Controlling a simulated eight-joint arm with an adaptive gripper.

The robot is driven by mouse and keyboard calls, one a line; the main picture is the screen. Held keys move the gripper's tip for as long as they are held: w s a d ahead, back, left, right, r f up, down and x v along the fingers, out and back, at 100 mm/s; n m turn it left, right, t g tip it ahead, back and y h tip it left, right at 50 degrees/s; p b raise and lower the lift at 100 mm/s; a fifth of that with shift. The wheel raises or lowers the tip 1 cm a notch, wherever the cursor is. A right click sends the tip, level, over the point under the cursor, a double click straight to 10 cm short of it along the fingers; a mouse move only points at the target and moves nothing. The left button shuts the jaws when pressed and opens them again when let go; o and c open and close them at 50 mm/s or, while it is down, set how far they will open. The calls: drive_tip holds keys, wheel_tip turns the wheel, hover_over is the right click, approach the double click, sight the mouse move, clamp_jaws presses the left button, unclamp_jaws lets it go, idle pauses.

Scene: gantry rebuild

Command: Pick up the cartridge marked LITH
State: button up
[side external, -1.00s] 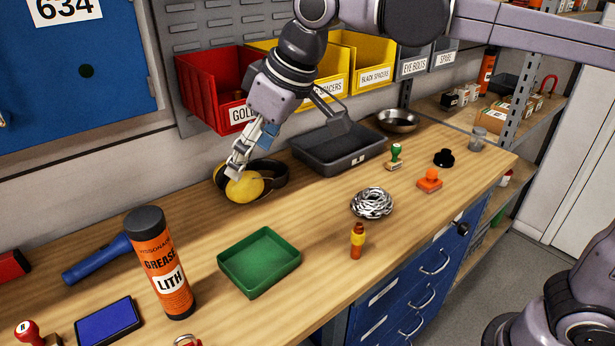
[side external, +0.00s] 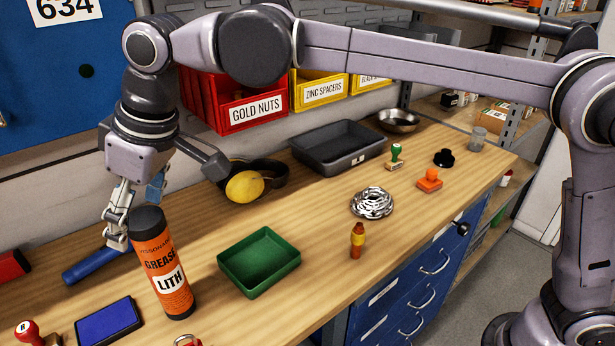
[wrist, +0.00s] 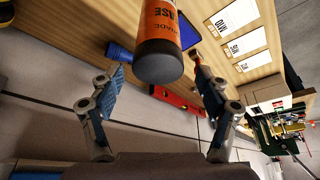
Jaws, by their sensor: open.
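The orange cartridge marked LITH (side external: 163,268) has a black cap and stands upright on the wooden bench at the left. My gripper (side external: 132,225) is just behind and left of its upper part, partly hidden by it in the side view. In the wrist view the cartridge (wrist: 160,35) shows cap toward me, beyond the fingertips and between their lines. My gripper (wrist: 157,72) is open and empty there, its two fingers spread wide.
A blue flashlight (side external: 95,266) lies behind the cartridge. A blue ink pad (side external: 108,321) lies to its left front, and a green tray (side external: 259,262) to its right. The bench (side external: 320,240) right of the green tray has free room.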

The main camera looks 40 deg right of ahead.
sight(164, 268)
drive_tip(key=shift+s+d+x, duration=0.1)
drive_tip(key=shift+d+x, duration=0.05)
drive_tip(key=shift+x, duration=1.2)
drive_tip(key=shift+s+d+x, duration=0.15)
drive_tip(key=shift+d+x, duration=0.05)
drive_tip(key=shift+x, duration=1.15)
drive_tip(key=shift+f, duration=0.15)
clamp_jaws()
